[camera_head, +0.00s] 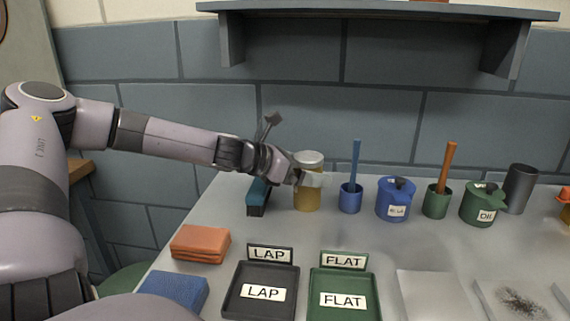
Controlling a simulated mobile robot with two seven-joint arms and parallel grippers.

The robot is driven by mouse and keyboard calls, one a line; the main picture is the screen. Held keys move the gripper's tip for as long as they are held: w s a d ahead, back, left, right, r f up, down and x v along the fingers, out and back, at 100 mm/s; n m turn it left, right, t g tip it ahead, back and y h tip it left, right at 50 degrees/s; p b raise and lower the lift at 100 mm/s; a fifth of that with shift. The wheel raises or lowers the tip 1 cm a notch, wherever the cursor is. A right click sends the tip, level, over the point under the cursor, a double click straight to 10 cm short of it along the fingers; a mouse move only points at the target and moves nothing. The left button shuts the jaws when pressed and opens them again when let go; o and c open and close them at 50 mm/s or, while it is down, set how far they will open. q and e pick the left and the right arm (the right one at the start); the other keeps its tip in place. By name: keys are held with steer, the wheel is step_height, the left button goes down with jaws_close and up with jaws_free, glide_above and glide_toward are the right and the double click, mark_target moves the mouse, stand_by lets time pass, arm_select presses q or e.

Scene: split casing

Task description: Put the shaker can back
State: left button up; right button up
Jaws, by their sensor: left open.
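A yellow can with a pale grey lid (308,196), which looks like the shaker can, stands upright on the grey worktop. My left gripper (312,179) is at its upper part, covering some of it. The gripper is open; its fingers are small and blurred here, and I cannot tell whether they touch the can. My right gripper is not in view.
Blue (395,200) and green (483,205) lidded pots stand further right. LAP (235,306) and FLAT (318,309) trays lie in front. A shelf (380,12) hangs above.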

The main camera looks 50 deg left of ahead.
arm_select(q)
steer(key=shift+p+v, duration=0.55)
steer(key=shift+v, duration=0.3)
steer(key=v, duration=0.9)
steer(key=shift+s+r, duration=0.1)
steer(key=shift+s, duration=0.15)
steer(key=shift+s+a+r, duration=0.1)
steer(key=shift+s+a, duration=0.05)
steer(key=shift+s, duration=0.1)
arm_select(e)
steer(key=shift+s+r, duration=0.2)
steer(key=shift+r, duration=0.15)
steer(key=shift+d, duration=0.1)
